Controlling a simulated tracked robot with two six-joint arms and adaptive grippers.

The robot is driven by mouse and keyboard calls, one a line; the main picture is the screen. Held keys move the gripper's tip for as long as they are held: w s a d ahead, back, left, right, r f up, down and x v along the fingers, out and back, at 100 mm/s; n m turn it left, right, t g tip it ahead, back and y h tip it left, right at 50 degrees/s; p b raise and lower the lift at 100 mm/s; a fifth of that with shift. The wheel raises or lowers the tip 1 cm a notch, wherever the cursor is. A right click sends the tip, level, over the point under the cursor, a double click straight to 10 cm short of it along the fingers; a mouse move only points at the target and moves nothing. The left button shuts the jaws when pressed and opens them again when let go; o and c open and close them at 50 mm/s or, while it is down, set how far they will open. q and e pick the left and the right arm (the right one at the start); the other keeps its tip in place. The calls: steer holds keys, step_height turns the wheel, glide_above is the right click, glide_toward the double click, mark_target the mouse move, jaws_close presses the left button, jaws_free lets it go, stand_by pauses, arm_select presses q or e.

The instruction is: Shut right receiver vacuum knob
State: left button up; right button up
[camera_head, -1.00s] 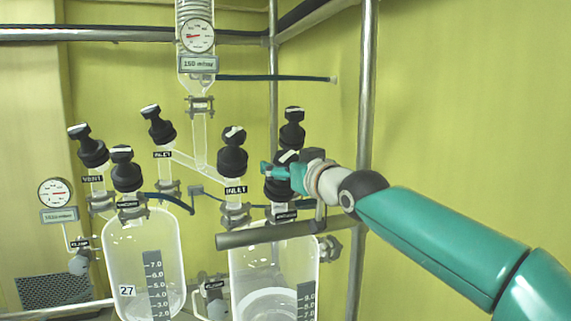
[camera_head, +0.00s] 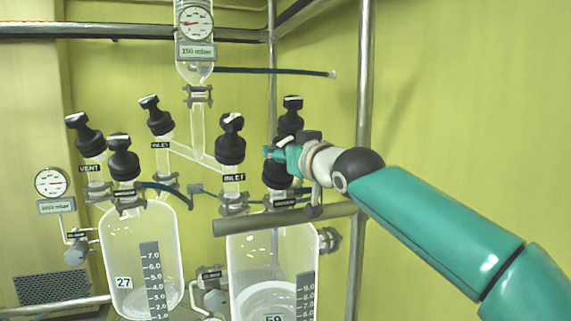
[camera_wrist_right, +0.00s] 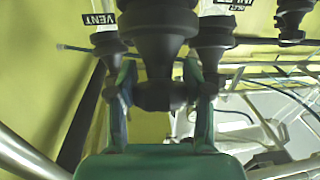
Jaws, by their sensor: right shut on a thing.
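The right receiver (camera_head: 272,255) is a clear glass vessel with a printed scale. Its black vacuum knob (camera_head: 277,176) stands on the lid above a vacuum label (camera_head: 285,203), with a white mark on top. My right gripper (camera_head: 275,154) comes in from the right and is shut on this knob, covering part of it. In the right wrist view the dark knob (camera_wrist_right: 158,42) fills the upper middle, its narrower end between the two teal fingers of my right gripper (camera_wrist_right: 162,105). My left gripper is not in view.
An inlet knob (camera_head: 231,148) stands just left of the held knob, and another black knob (camera_head: 291,113) stands behind it. The left receiver (camera_head: 140,250) has its own knobs. A horizontal metal bar (camera_head: 250,224) crosses before the right receiver. A vertical post (camera_head: 363,100) stands behind my arm.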

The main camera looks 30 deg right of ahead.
steer(key=m+h+b, duration=0.1)
steer(key=b, duration=0.3)
steer(key=shift+w+a+f+m+h, duration=0.15)
steer(key=shift+a+f+m+h, duration=0.1)
steer(key=shift+f+m+h, duration=0.15)
steer(key=shift+r+m+g+h+b, duration=0.1)
steer(key=shift+m+g+h+b, duration=0.2)
steer(key=shift+m+h+b, duration=0.35)
steer(key=shift+r+m+g+h+b, duration=0.1)
steer(key=shift+m+g+h+b, duration=0.2)
steer(key=shift+m+h+b, duration=0.35)
steer(key=shift+r+m+g+h, duration=0.15)
steer(key=shift+m+g+h, duration=0.25)
steer(key=shift+m+h, duration=0.6)
arm_select(q)
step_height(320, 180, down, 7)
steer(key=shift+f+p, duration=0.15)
steer(key=shift+p, duration=0.2)
arm_select(e)
steer(key=shift+d+m+g+h, duration=0.1)
steer(key=shift+m+g+h, duration=0.4)
steer(key=shift+m, duration=0.3)
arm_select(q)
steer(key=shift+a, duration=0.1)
arm_select(e)
steer(key=o, duration=1.2)
